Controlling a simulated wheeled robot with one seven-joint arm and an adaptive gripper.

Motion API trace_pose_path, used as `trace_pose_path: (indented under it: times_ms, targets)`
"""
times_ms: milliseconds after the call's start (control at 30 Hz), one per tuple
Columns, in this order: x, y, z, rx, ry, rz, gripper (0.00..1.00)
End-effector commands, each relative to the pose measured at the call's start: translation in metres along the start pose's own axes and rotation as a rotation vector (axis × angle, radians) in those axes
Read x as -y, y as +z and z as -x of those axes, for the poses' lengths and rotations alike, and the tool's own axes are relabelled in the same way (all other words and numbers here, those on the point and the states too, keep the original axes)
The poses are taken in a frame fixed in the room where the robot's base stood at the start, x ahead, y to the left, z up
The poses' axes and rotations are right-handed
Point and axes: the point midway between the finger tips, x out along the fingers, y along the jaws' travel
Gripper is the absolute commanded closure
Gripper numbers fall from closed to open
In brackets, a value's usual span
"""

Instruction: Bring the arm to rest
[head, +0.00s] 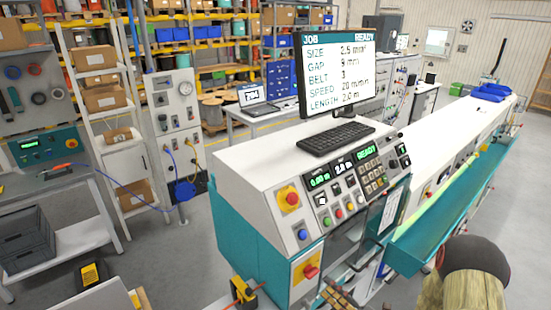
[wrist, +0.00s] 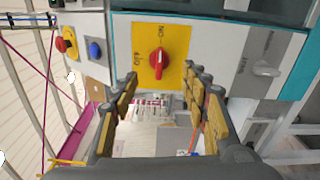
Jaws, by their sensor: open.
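My gripper (wrist: 165,95) is open in the wrist view, with its gold-padded fingers spread and nothing between them. Just beyond the fingertips is a red rotary switch (wrist: 157,60) on a yellow plate with OFF and ON marks. A gap shows between fingers and switch, but I cannot tell how wide it is. In the head view the same red switch (head: 311,271) sits low on the front of the teal and white machine (head: 250,170). My arm shows at the lower right, and the gripper is mostly cut off by the bottom edge.
The console carries a keyboard (head: 335,138), a monitor (head: 338,72) reading READY, and a red emergency button (head: 290,198). A long teal trough (head: 440,225) runs off to the right. Shelf rack (head: 100,90) and grey crates (head: 30,240) stand left.

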Motion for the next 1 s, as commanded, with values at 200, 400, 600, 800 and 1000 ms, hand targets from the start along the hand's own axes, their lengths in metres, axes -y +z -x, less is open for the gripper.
trace_pose_path:
  times_ms: [200, 400, 600, 800, 1000]
  targets:
    - [0.019, -0.04, 0.005, -0.137, -0.054, 0.241, 0.55]
    - [0.015, -0.117, 0.031, -0.477, -0.02, 0.598, 0.55]
    - [0.0, -0.178, 0.077, -0.906, 0.166, 1.125, 0.55]
    - [-0.002, -0.199, 0.136, -1.34, 0.441, 1.67, 0.55]
    - [-0.002, -0.185, 0.18, -1.716, 0.705, 2.107, 0.55]
